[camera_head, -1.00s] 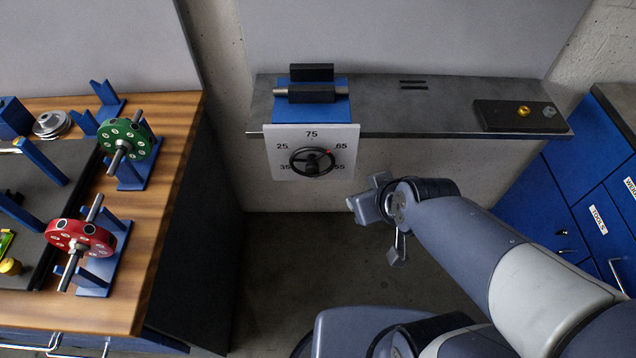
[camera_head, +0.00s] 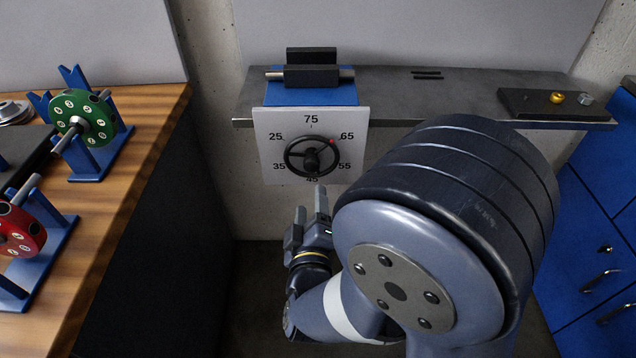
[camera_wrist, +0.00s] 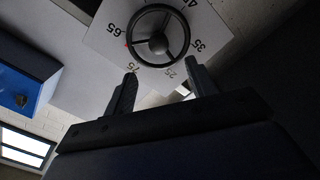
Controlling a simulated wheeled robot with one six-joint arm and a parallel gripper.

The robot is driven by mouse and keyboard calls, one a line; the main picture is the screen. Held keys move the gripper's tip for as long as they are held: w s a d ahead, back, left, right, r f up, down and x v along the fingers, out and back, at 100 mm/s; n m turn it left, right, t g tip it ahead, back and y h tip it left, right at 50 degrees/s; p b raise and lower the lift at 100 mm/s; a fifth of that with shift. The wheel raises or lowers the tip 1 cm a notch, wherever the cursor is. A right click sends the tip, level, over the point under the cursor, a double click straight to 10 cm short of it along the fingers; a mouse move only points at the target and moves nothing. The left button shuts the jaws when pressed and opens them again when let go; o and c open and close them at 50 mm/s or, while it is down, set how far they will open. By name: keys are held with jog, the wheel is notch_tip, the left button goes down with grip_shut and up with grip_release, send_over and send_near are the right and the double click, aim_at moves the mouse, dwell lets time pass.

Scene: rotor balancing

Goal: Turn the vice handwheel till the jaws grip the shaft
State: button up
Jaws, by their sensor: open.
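The black handwheel (camera_head: 312,156) sits on a white numbered dial plate (camera_head: 268,172) on the front of the bench; a red mark on its rim lies near 65. I cannot tell whether the jaws touch the shaft. My gripper (camera_head: 309,208) is open and empty, just below the plate, fingers pointing up. In the wrist view the handwheel (camera_wrist: 160,36) is ahead of the open fingers (camera_wrist: 162,88), apart from them.
The grey bench (camera_head: 450,92) carries a dark block (camera_head: 530,103) with a brass piece at right. A wooden table (camera_head: 130,190) at left holds green (camera_head: 82,118) and red (camera_head: 18,230) rotors on blue stands. Blue drawers (camera_head: 590,230) stand at right.

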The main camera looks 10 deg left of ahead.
aim_at(311, 167)
jog(key=x, duration=1)
jog(key=shift+w+b, duration=0.3)
jog(key=shift+c, duration=0.4)
jog(key=c, duration=0.9)
